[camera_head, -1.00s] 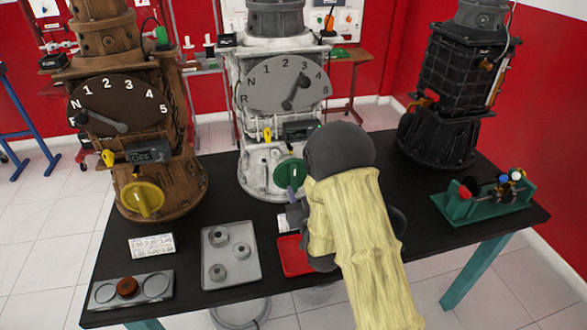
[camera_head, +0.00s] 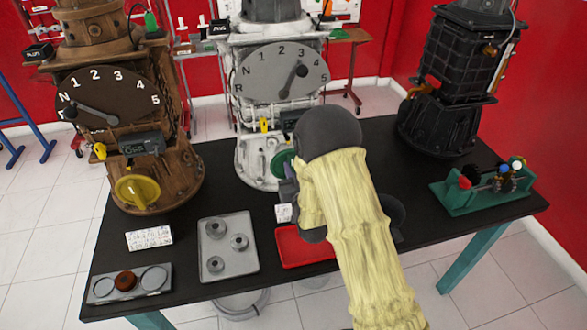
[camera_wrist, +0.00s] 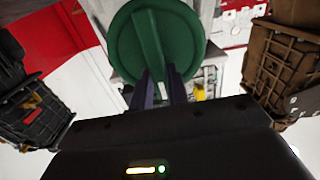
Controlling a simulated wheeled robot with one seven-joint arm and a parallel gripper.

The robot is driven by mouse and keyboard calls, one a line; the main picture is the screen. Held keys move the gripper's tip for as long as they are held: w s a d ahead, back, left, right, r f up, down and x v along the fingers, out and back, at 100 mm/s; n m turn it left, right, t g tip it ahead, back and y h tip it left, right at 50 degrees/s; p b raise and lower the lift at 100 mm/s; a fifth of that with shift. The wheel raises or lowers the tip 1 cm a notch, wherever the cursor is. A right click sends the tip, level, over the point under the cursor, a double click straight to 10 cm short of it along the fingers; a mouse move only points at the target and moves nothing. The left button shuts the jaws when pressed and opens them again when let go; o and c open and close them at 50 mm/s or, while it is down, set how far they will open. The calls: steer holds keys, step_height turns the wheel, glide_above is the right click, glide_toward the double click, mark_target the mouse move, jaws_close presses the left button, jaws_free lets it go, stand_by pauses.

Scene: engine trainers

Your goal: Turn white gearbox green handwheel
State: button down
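The white gearbox (camera_head: 246,147) stands at the back middle of the black table, with a grey dial numbered 1 to 5 and its pointer towards the upper right. Its green handwheel (camera_head: 281,160) is low on the front, partly covered by my gripper (camera_head: 289,181). In the wrist view the round green handwheel (camera_wrist: 178,45) has a raised ridge across it. The two fingertips of my gripper (camera_wrist: 163,82) are close together, one on each side of the ridge's near end. They look shut on it, though the contact itself is partly hidden.
A brown gearbox (camera_head: 116,112) with a yellow handwheel stands left, a black one (camera_head: 435,125) right. In front are a red tray (camera_head: 306,255), a grey tray (camera_head: 244,258) with several round parts and a button panel (camera_head: 104,290). A green stand (camera_head: 462,201) is at right.

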steer(key=shift+f+m+b, duration=0.15)
steer(key=shift+m+b, duration=0.15)
steer(key=shift+b, duration=0.2)
steer(key=shift+w+d+f+m+b, duration=0.1)
steer(key=shift+d+f+m+b, duration=0.25)
steer(key=shift+m+b, duration=2.4)
steer(key=shift+w+d+f+m+b, duration=0.1)
steer(key=shift+d+f+m+b, duration=0.2)
steer(key=shift+m+b, duration=2.45)
steer(key=shift+w+d+f+m+b, duration=0.2)
steer(key=shift+m+b, duration=0.8)
steer(key=shift+m, duration=3.5)
steer(key=shift+s+f, duration=0.1)
steer(key=shift+f, duration=0.05)
steer(key=shift+d, duration=0.1)
steer(key=c, duration=1.4)
jaws_free()
steer(key=shift+o, duration=0.2)
